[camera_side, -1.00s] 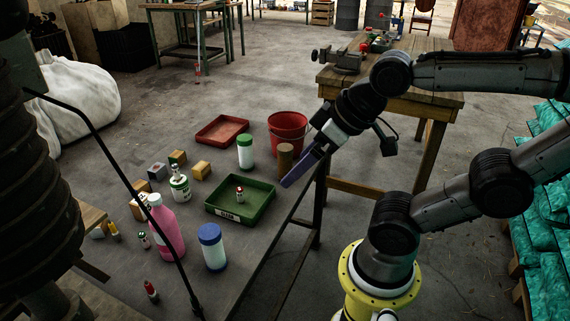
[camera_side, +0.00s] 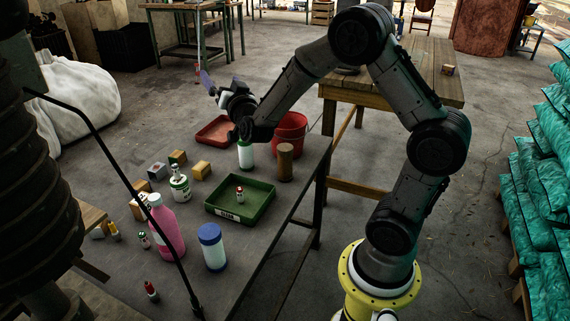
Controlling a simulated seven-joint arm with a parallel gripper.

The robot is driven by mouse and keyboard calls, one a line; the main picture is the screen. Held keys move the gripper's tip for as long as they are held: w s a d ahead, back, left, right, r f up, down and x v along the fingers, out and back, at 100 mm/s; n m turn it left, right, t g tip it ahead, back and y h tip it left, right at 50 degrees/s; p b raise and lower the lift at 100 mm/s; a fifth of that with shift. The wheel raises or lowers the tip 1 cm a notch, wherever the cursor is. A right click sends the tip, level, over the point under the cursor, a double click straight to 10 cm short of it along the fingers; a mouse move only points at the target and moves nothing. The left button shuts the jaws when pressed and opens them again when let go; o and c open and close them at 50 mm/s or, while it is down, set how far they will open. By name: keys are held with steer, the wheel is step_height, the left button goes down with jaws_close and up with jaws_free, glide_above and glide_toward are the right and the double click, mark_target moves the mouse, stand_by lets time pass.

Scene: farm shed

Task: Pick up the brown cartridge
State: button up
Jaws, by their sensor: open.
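The brown cartridge (camera_side: 285,162) is a plain upright cylinder on the dark table, near its right edge, behind the green tray and in front of the red bucket. My gripper (camera_side: 206,80) is raised above the far end of the table, up and left of the cartridge and well apart from it. Its purple fingers point up and left, away from the table. It is open, and nothing shows in it.
A green-capped white bottle (camera_side: 246,154) stands left of the cartridge. The green tray (camera_side: 226,213) holds a small red-and-white item. Bottles and small blocks crowd the left.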

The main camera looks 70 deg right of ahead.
steer(key=s+d+f+m+g+h, duration=0.1)
steer(key=s+d+f+g+h, duration=0.15)
steer(key=f, duration=0.35)
steer(key=s+d+f+m+g+h, duration=0.1)
steer(key=d+f, duration=0.3)
steer(key=f, duration=0.2)
steer(key=n+g, duration=0.1)
steer(key=g, duration=0.3)
glide_toward(286, 154)
steer(key=x, duration=1.1)
steer(key=shift+r+x, duration=0.2)
steer(key=shift+x, duration=1.1)
steer(key=shift+r+x, duration=0.2)
steer(key=shift+x, duration=1.05)
steer(key=shift+w+a, duration=0.1)
jaws_close()
